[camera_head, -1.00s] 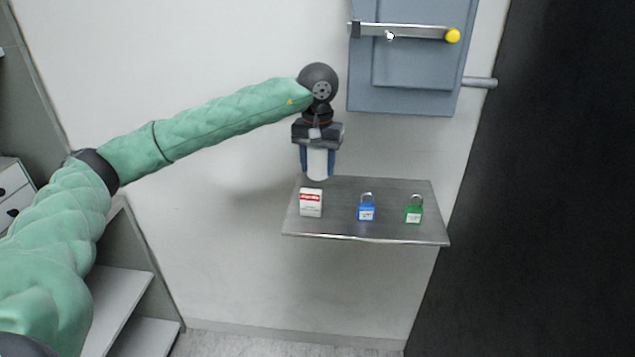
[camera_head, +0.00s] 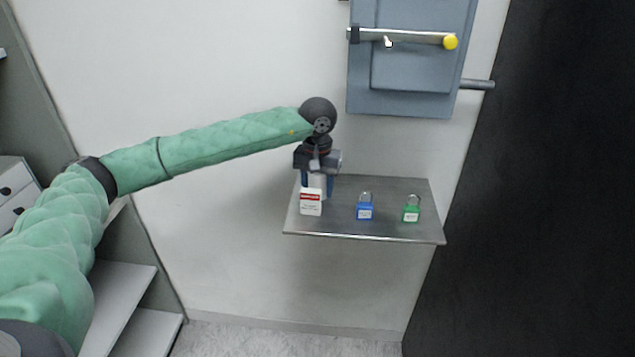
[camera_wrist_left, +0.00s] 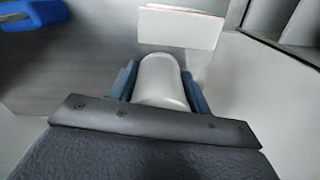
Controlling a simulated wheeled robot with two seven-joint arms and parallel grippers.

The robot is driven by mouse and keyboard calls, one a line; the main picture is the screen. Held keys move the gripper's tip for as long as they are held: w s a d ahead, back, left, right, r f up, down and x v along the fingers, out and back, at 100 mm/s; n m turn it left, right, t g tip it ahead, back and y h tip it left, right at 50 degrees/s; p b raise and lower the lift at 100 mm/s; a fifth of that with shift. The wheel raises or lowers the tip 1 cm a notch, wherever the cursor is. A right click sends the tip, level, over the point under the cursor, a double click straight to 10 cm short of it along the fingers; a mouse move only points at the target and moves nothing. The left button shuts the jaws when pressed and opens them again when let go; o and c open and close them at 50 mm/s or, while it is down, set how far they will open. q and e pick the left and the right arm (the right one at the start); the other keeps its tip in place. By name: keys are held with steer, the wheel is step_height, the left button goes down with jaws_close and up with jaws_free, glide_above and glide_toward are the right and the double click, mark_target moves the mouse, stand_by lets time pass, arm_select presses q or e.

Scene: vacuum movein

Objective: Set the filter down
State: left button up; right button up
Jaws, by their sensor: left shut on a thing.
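The filter is a white rounded cylinder (camera_head: 317,181), held between the blue fingers of my left gripper (camera_head: 317,188). In the left wrist view the filter (camera_wrist_left: 162,82) sits between both fingers of the left gripper (camera_wrist_left: 164,85). It is upright at the back left of the metal shelf (camera_head: 385,233), behind a small white and red box. The box hides its lower end in the head view, so I cannot tell whether it touches the shelf. My right gripper is not in view.
The white and red box (camera_head: 311,203) stands close in front of the filter. A grey wall cabinet with a lever (camera_head: 415,75) is above. The shelf's back right is clear.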

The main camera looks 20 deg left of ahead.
arm_select(q)
steer(key=shift+f, duration=0.1)
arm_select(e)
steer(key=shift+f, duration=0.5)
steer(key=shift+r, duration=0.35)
arm_select(q)
steer(key=shift+f, duration=0.1)
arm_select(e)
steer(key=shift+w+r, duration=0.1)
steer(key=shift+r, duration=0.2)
arm_select(q)
steer(key=o, duration=1.1)
steer(key=shift+c, duration=0.2)
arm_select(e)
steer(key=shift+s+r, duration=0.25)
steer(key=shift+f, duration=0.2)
